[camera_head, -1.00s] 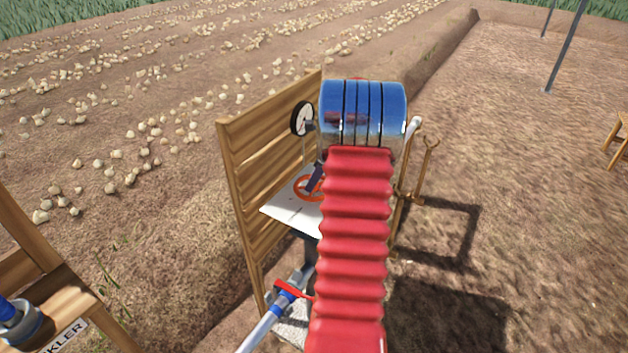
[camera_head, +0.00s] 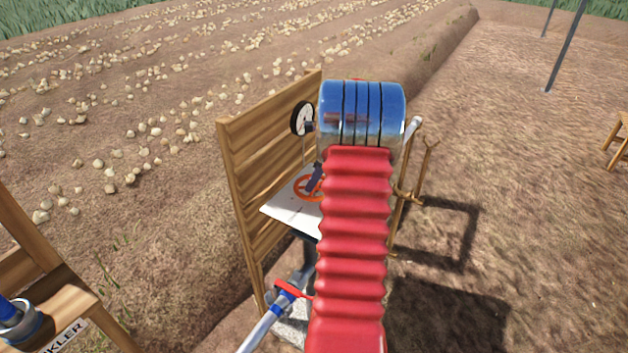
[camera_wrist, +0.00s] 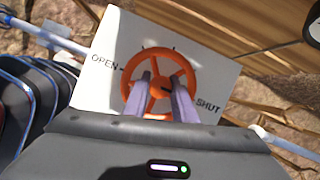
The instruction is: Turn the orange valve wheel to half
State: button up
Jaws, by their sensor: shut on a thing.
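The orange valve wheel (camera_wrist: 127,72) lies on a white plate (camera_wrist: 215,72) marked OPEN on the left and SHUT on the right in the wrist view. Short dark tick marks show beyond the rim. My gripper (camera_wrist: 163,82) reaches over the near side of the wheel, with its two purple-grey fingers at the hub and spokes. It is shut on the wheel; the exact contact is partly hidden by the fingers. In the head view the wheel (camera_head: 299,191) shows on its white plate (camera_head: 285,212), with its right side hidden behind my arm.
A wooden slatted board (camera_head: 245,190) stands behind the plate, with a round gauge (camera_head: 302,118) near its top. A pipe with a red lever (camera_head: 292,289) runs below. A brass forked stand (camera_head: 412,190) is right of my arm. Open soil lies further right.

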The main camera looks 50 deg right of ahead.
jog(key=shift+n, duration=0.4)
jog(key=n+g+y, duration=0.1)
jog(key=n, duration=0.2)
jog(key=n+g+y, duration=0.1)
jog(key=n, duration=0.4)
jog(key=shift+w+d, duration=0.1)
jog(key=n+g, duration=0.1)
jog(key=n, duration=0.1)
jog(key=n+g, duration=0.1)
jog(key=n, duration=0.1)
jog(key=shift+r+n+y, duration=0.1)
jog(key=shift+n+y, duration=0.2)
jog(key=shift+y, duration=0.1)
jog(key=shift+n+g, duration=0.8)
jog(key=shift+n, duration=1.4)
jog(key=o, duration=0.8)
jog(key=shift+c, duration=0.2)
